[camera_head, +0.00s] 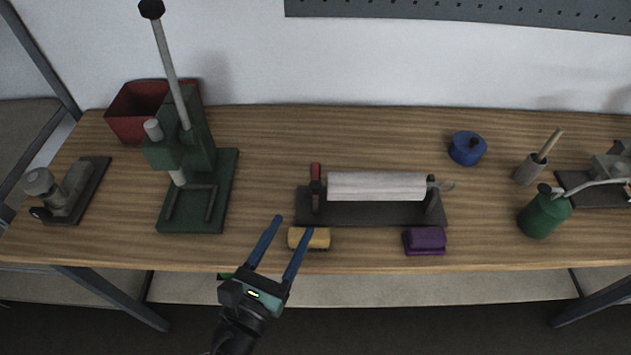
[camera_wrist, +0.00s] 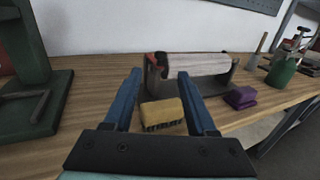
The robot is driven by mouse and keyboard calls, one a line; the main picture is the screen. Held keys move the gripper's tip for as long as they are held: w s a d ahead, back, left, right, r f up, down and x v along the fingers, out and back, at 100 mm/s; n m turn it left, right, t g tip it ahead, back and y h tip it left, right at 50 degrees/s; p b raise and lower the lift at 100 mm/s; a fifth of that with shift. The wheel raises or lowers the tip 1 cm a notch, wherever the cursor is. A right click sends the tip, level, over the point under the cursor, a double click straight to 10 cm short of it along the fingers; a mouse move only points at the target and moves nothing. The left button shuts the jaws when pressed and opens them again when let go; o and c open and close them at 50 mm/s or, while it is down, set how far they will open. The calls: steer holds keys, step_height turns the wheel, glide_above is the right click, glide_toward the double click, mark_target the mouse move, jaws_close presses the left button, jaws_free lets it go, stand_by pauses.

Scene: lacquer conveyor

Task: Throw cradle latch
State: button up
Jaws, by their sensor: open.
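The cradle (camera_head: 373,213) is a dark base with two end uprights holding a white roller (camera_head: 376,186). A red-tipped latch lever (camera_head: 316,172) stands upright at its left end; in the wrist view the red latch part (camera_wrist: 157,60) shows beyond my left finger. The fingers (camera_wrist: 163,80) appear on either side of a yellow brush in the wrist view. I cannot tell whether the latch is thrown.
The yellow brush (camera_head: 309,238) and a purple block (camera_head: 425,240) lie at the front edge before the cradle. A green press (camera_head: 187,160) with a tall lever stands left. A blue pot (camera_head: 467,148) and green oil can (camera_head: 544,213) are right. Table behind the cradle is clear.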

mark_target(313, 190)
steer(key=x, duration=1.1)
steer(key=shift+w+d, duration=0.15)
steer(key=shift+r, duration=0.1)
steer(key=shift+c, duration=0.4)
jaws_close()
stand_by(0.5)
